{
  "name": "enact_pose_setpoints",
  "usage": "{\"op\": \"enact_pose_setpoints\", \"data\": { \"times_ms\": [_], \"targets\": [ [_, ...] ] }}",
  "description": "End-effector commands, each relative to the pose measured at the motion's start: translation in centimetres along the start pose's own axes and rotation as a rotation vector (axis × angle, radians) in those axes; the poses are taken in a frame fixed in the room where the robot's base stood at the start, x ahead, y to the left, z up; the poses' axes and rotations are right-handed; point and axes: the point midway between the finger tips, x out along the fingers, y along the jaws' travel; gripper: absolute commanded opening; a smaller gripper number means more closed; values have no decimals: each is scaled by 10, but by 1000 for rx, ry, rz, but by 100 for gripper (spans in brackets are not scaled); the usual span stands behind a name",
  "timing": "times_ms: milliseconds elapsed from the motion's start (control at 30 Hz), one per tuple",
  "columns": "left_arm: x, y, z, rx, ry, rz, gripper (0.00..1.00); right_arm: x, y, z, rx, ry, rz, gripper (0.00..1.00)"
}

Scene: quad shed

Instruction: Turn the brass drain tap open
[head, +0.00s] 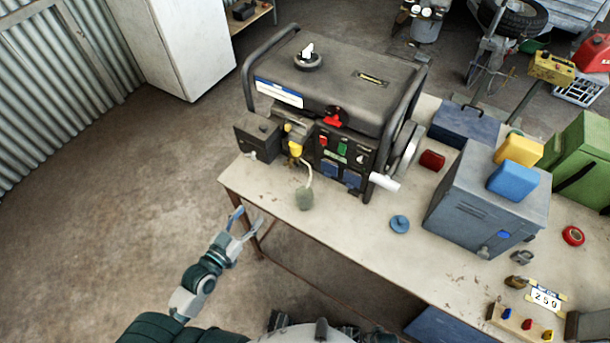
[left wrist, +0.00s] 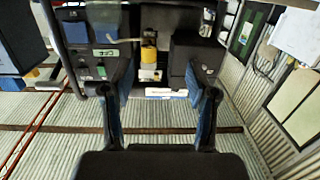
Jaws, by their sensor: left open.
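The brass drain tap seems to be among the small brass and yellow fittings (head: 295,148) on the front of the generator (head: 340,85), between a black box and the control panel. Its handle is too small to make out. In the left wrist view, which looks upside down, a yellow cup-shaped part (left wrist: 149,54) shows in that gap. My left gripper (head: 248,218) is open and empty, off the table's left edge, below and in front of the fittings. In the left wrist view its fingers (left wrist: 160,76) frame the gap, apart from it. My right gripper is not in view.
The black box (head: 257,135) and control panel (head: 340,150) flank the fittings. A grey-green pull handle (head: 304,197) hangs on a cord before them. The table (head: 335,225) has bare top in front. A grey metal box (head: 485,200) stands right. Floor left is clear.

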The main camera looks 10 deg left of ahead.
Motion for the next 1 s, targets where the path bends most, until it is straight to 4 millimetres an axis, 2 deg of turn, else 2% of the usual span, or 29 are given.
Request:
{"op": "enact_pose_setpoints", "data": {
  "times_ms": [33,100,267,367,800,1000],
  "targets": [
    [-4,6,-15,5,30,19,58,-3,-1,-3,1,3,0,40],
    [-6,12,-31,9,60,35,58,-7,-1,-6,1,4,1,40],
    [3,17,-41,12,77,40,58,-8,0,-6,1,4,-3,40],
    [20,21,-45,15,79,40,58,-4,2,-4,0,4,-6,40],
    [124,25,-50,14,75,41,58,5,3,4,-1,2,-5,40],
    [154,24,-51,13,74,40,58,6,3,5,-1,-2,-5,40]
  ]
}}
